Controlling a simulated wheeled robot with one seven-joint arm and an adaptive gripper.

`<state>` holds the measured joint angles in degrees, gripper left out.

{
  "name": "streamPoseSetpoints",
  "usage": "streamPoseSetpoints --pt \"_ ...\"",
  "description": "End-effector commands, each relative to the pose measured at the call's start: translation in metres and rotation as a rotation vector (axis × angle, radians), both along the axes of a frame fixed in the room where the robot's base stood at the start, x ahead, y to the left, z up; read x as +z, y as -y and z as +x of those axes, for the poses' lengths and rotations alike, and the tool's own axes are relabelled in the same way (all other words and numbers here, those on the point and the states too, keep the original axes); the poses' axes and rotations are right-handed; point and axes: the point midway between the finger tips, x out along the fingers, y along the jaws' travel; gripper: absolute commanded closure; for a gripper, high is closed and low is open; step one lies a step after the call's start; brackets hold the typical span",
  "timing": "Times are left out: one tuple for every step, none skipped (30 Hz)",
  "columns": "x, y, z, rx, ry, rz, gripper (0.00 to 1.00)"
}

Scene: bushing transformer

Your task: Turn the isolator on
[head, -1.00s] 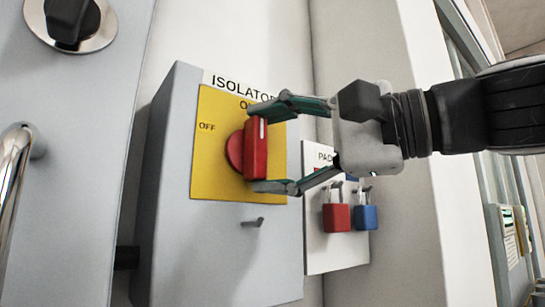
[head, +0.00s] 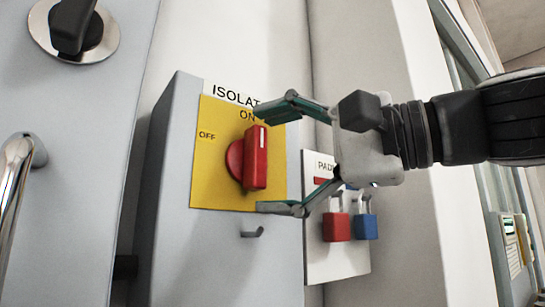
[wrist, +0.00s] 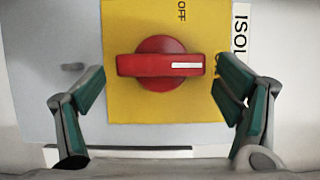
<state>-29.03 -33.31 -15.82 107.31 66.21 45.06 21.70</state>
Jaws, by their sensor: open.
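The isolator's red rotary knob (head: 255,150) sits on a yellow plate (head: 213,170) marked OFF at the left and ON at the top. The knob's handle stands upright, its white mark at the top, towards ON. In the wrist view the knob (wrist: 150,65) lies lengthwise, its white mark towards the ISOLATOR label. My gripper (head: 262,160) is open in front of the knob. One finger is above the handle and one below it, with gaps at both ends in the wrist view (wrist: 159,88). Part of the ISOLATOR label is hidden behind the upper finger.
The isolator's grey box (head: 180,220) has a small hook (head: 252,232) below the plate. A padlock board (head: 315,265) to the right holds a red padlock (head: 336,228) and a blue padlock (head: 366,227). A black knob (head: 75,25) and metal handle (head: 12,190) are at the left.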

Motion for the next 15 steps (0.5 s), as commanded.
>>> streamPoseSetpoints --pt "0.000 0.003 -0.002 -0.001 0.001 0.002 0.15" --pt "0.001 0.005 -0.003 -0.001 0.001 0.002 0.15" --pt "0.001 0.009 -0.006 -0.001 0.001 0.002 0.15" --pt "0.001 0.013 -0.008 -0.002 0.002 0.002 0.15" --pt "0.001 0.017 -0.011 -0.003 0.002 0.002 0.15" --pt "0.001 0.023 -0.015 -0.003 0.003 0.001 0.15" --pt "0.001 0.028 -0.018 -0.003 0.004 0.002 0.15" --pt "0.001 0.033 -0.021 -0.003 0.004 0.002 0.15" --pt "0.001 0.040 -0.026 -0.002 0.004 0.002 0.15" --pt "0.001 0.046 -0.029 -0.003 0.003 0.003 0.15" --pt "0.001 0.051 -0.033 -0.003 0.003 0.003 0.15" --pt "0.001 0.058 -0.038 -0.003 0.003 0.003 0.15" --pt "0.000 0.063 -0.041 -0.003 0.003 0.001 0.15" --pt "0.000 0.068 -0.044 -0.003 0.003 0.001 0.15" --pt "0.000 0.073 -0.048 -0.002 0.002 0.002 0.15"
